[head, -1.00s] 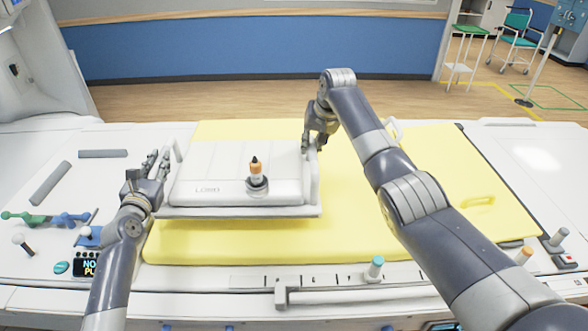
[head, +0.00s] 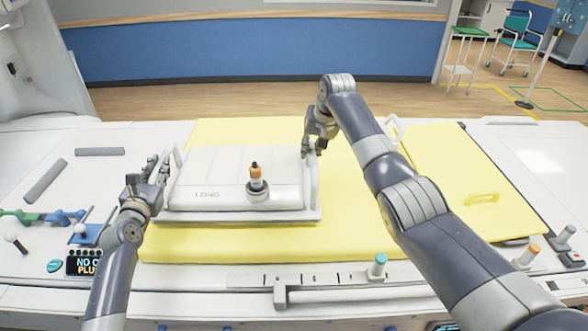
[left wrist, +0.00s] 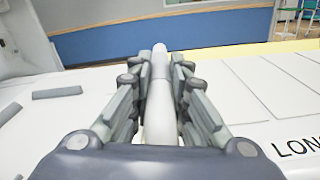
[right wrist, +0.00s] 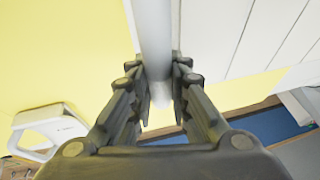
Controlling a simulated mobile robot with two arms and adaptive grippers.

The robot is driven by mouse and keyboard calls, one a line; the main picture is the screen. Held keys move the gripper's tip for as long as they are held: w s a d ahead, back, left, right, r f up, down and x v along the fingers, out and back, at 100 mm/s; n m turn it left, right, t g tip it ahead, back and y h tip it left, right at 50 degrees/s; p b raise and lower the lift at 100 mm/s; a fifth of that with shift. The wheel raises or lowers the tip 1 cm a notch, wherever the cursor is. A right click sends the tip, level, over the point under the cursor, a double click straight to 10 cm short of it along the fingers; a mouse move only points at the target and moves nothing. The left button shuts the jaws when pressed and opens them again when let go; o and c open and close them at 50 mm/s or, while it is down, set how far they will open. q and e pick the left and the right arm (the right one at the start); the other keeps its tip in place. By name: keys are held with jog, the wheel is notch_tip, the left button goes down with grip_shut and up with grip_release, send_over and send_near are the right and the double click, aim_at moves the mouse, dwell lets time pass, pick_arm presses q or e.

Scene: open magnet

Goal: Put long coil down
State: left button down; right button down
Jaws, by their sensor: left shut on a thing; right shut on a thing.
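The long coil (head: 225,168) is a white slatted panel marked LONG with an upright handle at each end. It is roughly level over the yellow mat (head: 240,246); I cannot tell whether its underside touches the mat. My left gripper (head: 157,165) is shut on its left handle, which runs between the fingers in the left wrist view (left wrist: 157,105). My right gripper (head: 313,146) is shut on its right handle, which also shows between the fingers in the right wrist view (right wrist: 155,40).
Grey bars (head: 46,180) and a green and blue item (head: 45,216) lie on the white table left of the mat. Teal-capped (head: 378,263) and orange-capped (head: 530,255) posts stand along the front. The mat is clear right of the coil, with a yellow handle (head: 482,198).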

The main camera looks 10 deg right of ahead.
pick_arm(q)
jog(key=shift+a+f+b, duration=0.1)
jog(key=shift+f+b, duration=0.45)
jog(key=shift+b, duration=0.25)
pick_arm(e)
jog(key=shift+w+f, duration=0.15)
jog(key=shift+f, duration=0.4)
pick_arm(q)
jog(key=c, duration=1.6)
grip_release()
jog(key=shift+f, duration=0.3)
pick_arm(e)
jog(key=c, duration=1.6)
grip_release()
jog(key=shift+f, duration=0.2)
pick_arm(q)
jog(key=shift+o, duration=0.3)
jog(key=shift+s+r, duration=0.2)
jog(key=shift+r, duration=0.1)
pick_arm(e)
jog(key=shift+o, duration=0.4)
jog(key=shift+s+a+r, duration=0.1)
jog(key=shift+s+r, duration=0.05)
jog(key=shift+s, duration=0.2)
pick_arm(q)
jog(key=o, duration=0.8)
pick_arm(e)
jog(key=shift+d, duration=0.2)
